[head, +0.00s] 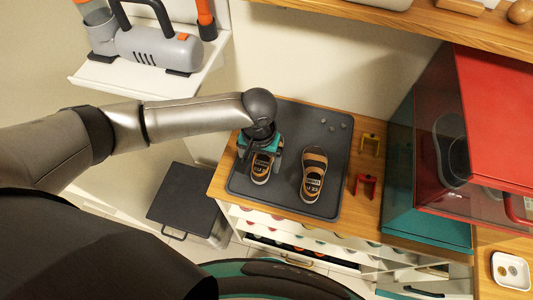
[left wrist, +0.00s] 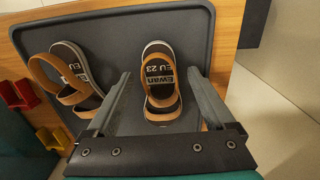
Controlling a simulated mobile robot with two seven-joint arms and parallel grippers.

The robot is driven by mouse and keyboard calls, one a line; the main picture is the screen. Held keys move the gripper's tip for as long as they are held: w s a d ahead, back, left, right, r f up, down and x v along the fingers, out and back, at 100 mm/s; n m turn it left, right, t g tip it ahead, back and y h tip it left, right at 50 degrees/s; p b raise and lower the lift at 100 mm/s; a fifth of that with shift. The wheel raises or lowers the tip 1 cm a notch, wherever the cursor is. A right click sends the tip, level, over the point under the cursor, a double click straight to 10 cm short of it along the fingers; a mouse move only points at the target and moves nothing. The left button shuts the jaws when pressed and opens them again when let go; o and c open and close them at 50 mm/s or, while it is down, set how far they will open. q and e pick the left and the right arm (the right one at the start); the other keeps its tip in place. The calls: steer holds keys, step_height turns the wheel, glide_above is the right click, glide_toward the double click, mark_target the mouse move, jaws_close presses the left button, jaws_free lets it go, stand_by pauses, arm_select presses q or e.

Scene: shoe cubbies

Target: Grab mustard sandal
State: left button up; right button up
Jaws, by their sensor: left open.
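Two mustard sandals with dark insoles and printed labels lie on a dark grey tray (head: 285,187). In the head view, the left sandal (head: 261,168) is partly hidden by my left gripper (head: 262,158), and the right sandal (head: 314,173) lies clear. In the left wrist view, my gripper (left wrist: 159,74) is open, with one finger on each side of the nearer sandal (left wrist: 161,90). The fingers look apart from its sides. The other sandal (left wrist: 72,75) lies outside the fingers. My right gripper is not in view.
A yellow holder (head: 370,144) and a red holder (head: 365,186) stand right of the tray on the wooden top. A red and teal cabinet (head: 428,220) holding a dark shoe stands farther right. A shelf (head: 150,82) with a grey appliance is at upper left.

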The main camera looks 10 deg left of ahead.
arm_select(q)
steer(key=shift+f, duration=0.1)
jaws_close()
stand_by(0.7)
